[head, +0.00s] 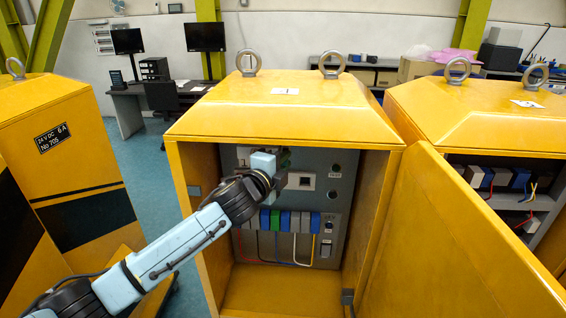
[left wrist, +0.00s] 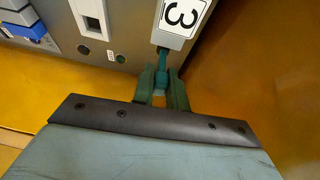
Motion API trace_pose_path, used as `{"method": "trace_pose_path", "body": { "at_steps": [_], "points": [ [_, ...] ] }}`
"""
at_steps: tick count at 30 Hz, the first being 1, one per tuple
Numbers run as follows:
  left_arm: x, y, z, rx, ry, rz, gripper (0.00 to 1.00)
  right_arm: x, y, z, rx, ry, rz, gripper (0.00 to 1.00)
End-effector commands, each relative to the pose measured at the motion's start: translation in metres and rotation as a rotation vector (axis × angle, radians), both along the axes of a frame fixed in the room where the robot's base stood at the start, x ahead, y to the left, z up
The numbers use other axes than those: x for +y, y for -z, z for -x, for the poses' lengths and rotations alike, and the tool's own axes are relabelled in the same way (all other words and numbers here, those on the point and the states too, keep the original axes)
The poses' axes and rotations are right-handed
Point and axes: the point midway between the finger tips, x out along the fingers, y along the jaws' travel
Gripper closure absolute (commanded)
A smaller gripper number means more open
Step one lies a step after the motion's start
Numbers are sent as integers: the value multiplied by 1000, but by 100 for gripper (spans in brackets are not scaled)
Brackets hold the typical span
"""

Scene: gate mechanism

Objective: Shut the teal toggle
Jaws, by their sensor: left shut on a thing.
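The teal toggle (left wrist: 162,72) shows in the left wrist view as a short lever sticking out of the grey panel, just below a white label with the figure 3 (left wrist: 182,14). My left gripper (left wrist: 162,95) has its two dark green fingers on either side of the toggle's end and is shut on it. In the head view my left gripper (head: 279,181) reaches into the open yellow cabinet at the upper left of its panel. The toggle is hidden there behind my gripper and wrist. My right gripper is in neither view.
The cabinet's yellow door (head: 455,250) stands open to the right. Coloured modules (head: 285,220) with wires sit low on the panel (head: 345,185). The cabinet's left wall (head: 190,165) is close to my arm. Other yellow cabinets (head: 70,150) stand on both sides.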

Motion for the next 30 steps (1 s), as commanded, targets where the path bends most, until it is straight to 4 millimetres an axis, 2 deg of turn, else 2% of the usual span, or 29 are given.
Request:
{"method": "trace_pose_path", "body": {
  "at_steps": [9, 10, 14, 25, 30],
  "points": [
    [0, 0, 0, 1, 0, 1, 100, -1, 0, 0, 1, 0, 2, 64],
    [0, 0, 0, 1, 0, 1, 82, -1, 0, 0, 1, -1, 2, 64],
    [0, 0, 0, 1, 0, 0, 65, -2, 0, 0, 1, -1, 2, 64],
    [1, 0, 2, 0, 0, 0, 64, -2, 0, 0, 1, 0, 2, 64],
    [8, 0, 16, 0, 0, 0, 64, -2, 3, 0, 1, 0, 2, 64]
  ]
}}
